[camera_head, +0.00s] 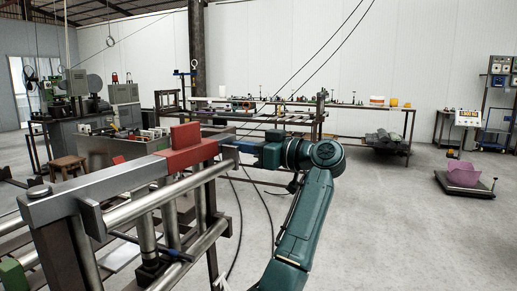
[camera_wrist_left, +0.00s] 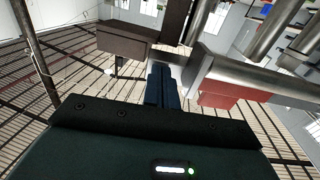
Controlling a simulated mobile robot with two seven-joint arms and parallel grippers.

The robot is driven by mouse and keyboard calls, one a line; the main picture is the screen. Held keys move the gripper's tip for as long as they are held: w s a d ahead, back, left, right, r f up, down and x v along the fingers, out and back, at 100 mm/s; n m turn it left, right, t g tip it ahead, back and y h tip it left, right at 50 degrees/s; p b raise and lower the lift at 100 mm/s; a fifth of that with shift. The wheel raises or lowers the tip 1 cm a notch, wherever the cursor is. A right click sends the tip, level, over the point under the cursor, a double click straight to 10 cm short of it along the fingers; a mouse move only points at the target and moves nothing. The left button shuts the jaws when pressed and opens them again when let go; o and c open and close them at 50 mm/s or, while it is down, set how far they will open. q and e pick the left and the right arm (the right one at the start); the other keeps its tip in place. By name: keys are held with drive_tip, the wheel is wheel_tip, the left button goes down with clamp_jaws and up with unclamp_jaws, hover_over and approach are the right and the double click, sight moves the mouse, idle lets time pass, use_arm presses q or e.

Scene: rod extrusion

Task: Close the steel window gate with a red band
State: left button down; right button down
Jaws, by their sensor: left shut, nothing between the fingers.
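The steel window gate (camera_head: 115,183) is a grey metal bar running from the lower left towards the middle in the head view. A red band (camera_head: 195,156) with an upright red tab wraps its far end. In the left wrist view the red band (camera_wrist_left: 222,93) is right of the fingers on the steel bar. My left gripper (camera_head: 238,147) points left at the band's end in the head view. Its dark blue fingers (camera_wrist_left: 160,84) are together and hold nothing. I cannot tell whether they touch the gate. My right gripper is not in view.
Steel rollers (camera_head: 130,212) and posts stand below the gate. A dark block (camera_wrist_left: 124,42) is left of the fingers in the left wrist view. A wooden stool (camera_head: 68,165) and workbench (camera_head: 270,118) stand behind. The floor at right is clear up to a pink bin (camera_head: 463,174).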

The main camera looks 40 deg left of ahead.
use_arm(q)
drive_tip(key=shift+a, duration=0.2)
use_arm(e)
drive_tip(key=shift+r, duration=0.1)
